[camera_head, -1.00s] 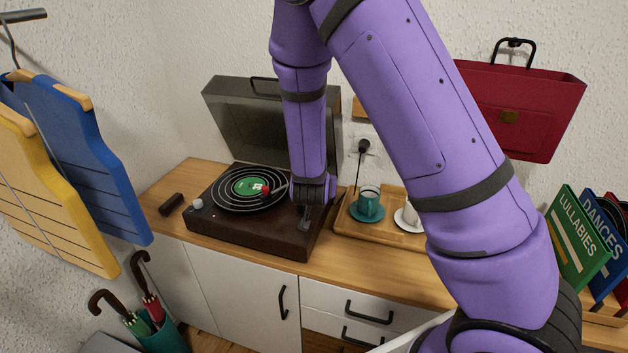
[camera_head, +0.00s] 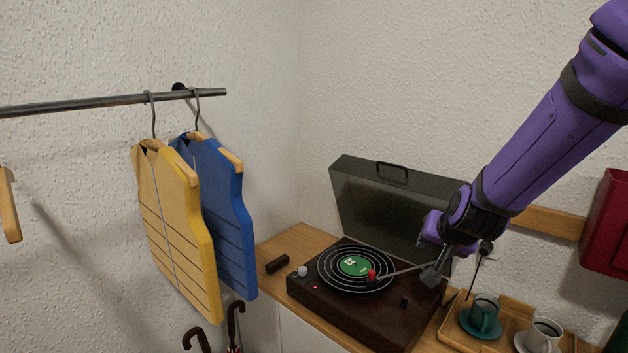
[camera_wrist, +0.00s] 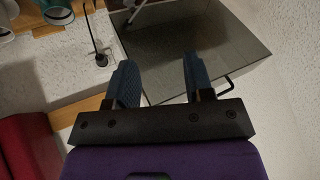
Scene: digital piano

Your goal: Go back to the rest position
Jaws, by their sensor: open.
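My gripper (camera_wrist: 160,82) is open and empty in the wrist view, with its two blue-grey fingers apart. The turntable's raised lid (camera_wrist: 205,45) is seen beyond the fingers there. In the head view my purple arm comes in from the upper right, and its wrist end is in front of the right part of the lid (camera_head: 385,205). The fingers are hard to make out in the head view. The turntable (camera_head: 350,315) stands on the cabinet below, with a black record (camera_head: 335,280) with a green label on it and the red-tipped tonearm (camera_head: 395,273) over the record.
A wooden tray (camera_head: 455,335) holds a teal cup (camera_head: 485,312) and a white cup (camera_head: 543,335) right of the turntable. A red bag (camera_head: 607,225) hangs at right. Yellow (camera_head: 178,230) and blue (camera_head: 225,205) vests hang from a rail (camera_head: 110,103). Umbrellas (camera_head: 235,325) stand below.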

